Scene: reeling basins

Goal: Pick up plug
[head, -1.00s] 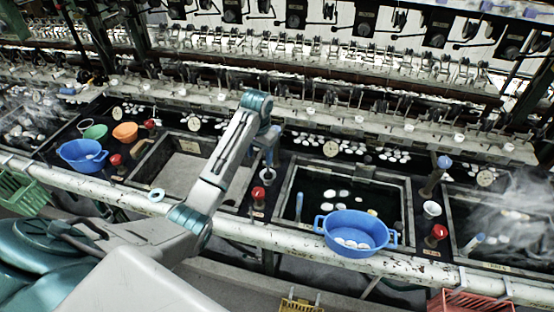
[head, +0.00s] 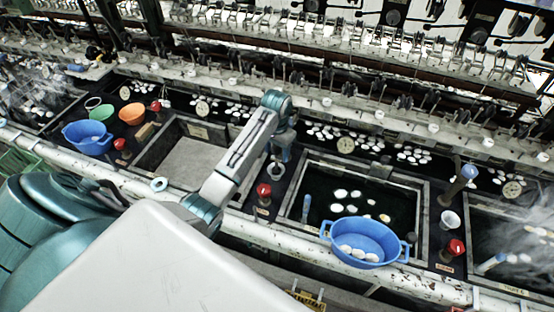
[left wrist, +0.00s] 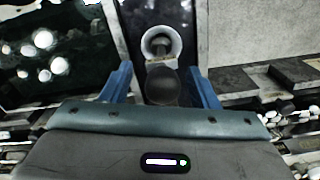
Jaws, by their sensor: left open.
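My left gripper (head: 282,153) hangs fingers down over the black strip between two basins, just behind a white cup (head: 276,171). In the left wrist view its blue fingers (left wrist: 158,72) are open. A dark, round-topped upright piece (left wrist: 163,88), probably the plug, stands between them, and I cannot tell whether they touch it. The white cup (left wrist: 161,42) shows just beyond it. In the head view the gripper hides this piece. A similar post with a blue top (head: 468,172) stands on the strip at the right. My right gripper is not in view.
A red knob (head: 264,190) stands in front of the cup. A dark water basin (head: 418,208) with white cocoons lies right, a grey basin (head: 150,160) left. A blue tub (head: 365,243) sits at the front rail (head: 290,240). Reeling machinery lines the back.

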